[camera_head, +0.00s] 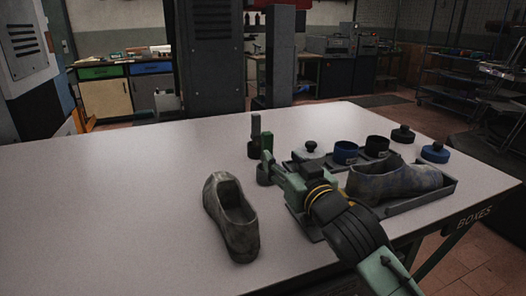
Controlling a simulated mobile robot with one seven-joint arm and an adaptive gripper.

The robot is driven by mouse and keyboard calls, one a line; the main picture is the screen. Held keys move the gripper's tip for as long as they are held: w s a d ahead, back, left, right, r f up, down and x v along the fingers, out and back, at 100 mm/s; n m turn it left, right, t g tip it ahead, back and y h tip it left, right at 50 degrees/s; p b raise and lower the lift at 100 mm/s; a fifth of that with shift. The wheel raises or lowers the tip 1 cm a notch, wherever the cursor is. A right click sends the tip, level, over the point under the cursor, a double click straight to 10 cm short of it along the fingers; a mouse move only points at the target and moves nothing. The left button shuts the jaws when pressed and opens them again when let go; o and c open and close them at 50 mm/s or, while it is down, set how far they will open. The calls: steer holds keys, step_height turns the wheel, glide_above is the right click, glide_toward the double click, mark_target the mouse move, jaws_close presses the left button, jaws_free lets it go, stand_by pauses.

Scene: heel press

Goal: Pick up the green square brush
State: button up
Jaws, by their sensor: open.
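A dark green upright brush (255,128) stands on the white table near its middle, with a darker base. Which of the two has the square shape is too small to tell. My gripper (268,168) reaches in from the lower right, low over the table. It is open, and its tip is close to the front green piece. The gripper partly hides the bases and the tray's left end. I cannot tell whether it touches either piece.
A grey worn shoe (232,222) stands at left on the table (110,200). At right, another shoe (385,181) sits in a tray (432,199). The table's left side is clear.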

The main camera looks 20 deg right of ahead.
mark_target(269, 146)
steer(key=w+p, duration=0.1)
steer(key=w, duration=0.1)
steer(key=w+p, duration=0.1)
steer(key=w, duration=0.2)
steer(key=w+p, duration=0.2)
steer(key=w, duration=0.1)
steer(key=shift+w+a+r, duration=0.1)
steer(key=shift+w+a, duration=0.15)
steer(key=shift+a, duration=0.15)
steer(key=shift+w, duration=0.45)
steer(key=shift+c, duration=0.6)
jaws_close()
